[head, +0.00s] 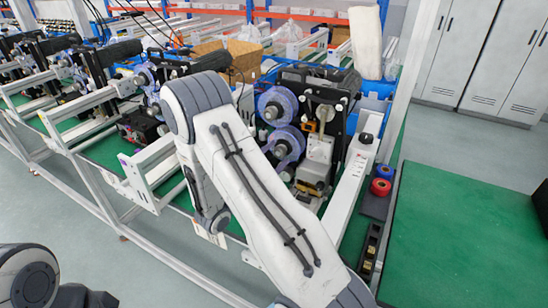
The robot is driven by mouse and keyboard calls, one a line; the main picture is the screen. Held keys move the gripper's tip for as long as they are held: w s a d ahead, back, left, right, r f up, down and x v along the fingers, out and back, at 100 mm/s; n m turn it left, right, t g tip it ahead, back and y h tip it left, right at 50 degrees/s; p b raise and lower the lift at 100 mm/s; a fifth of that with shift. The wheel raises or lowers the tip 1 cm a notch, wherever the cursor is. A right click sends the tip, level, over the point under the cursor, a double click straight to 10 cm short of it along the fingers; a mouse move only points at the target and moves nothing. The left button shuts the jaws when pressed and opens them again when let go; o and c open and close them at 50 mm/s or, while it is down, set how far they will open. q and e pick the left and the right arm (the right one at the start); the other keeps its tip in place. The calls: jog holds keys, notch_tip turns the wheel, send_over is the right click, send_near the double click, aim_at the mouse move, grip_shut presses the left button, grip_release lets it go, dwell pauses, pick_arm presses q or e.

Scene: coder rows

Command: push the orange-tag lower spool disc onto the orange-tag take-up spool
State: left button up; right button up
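A coder unit stands at the centre of the head view with two translucent blue-violet spool discs. The upper disc (277,105) faces me and the lower disc (288,143) sits just below it, partly covered by my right arm. An orange-brown part (309,127) shows beside them; I cannot make out which spool carries an orange tag. My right arm crosses in front of the unit, folded at the elbow. Its wrist end (214,218) hangs left of the discs, and its fingertips cannot be made out. Of my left arm only a dark joint shows at bottom left; its gripper is out of view.
More coder units line the frame to the left. A white beam (350,190) runs right of the unit. The green mat (460,235) at right is clear.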

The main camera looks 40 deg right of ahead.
dwell(0.3)
jog(key=b+v, duration=0.2)
jog(key=v, duration=0.8)
jog(key=shift+a+b, duration=0.25)
jog(key=shift+b, duration=0.05)
